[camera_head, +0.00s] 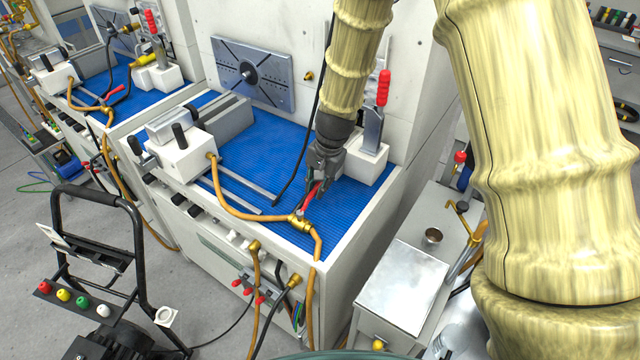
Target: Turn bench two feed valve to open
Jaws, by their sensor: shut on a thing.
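A brass feed valve (299,222) sits at the front right of the nearer bench's blue mat (265,150), in line with an orange hose. Its red lever (310,196) rises from the valve body up and to the right. My gripper (318,188) reaches down from above and is shut on the red lever. The fingers hide the lever's upper end. I cannot read any open or closed marking on the valve. A similar valve with a red lever (116,93) shows on the farther bench at left.
A clamp with a red handle (383,88) stands on a white block just right of my gripper. A white fixture (188,152) is at left on the bench. A black trolley (90,250) stands in front. A steel-topped cabinet (405,285) is at right.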

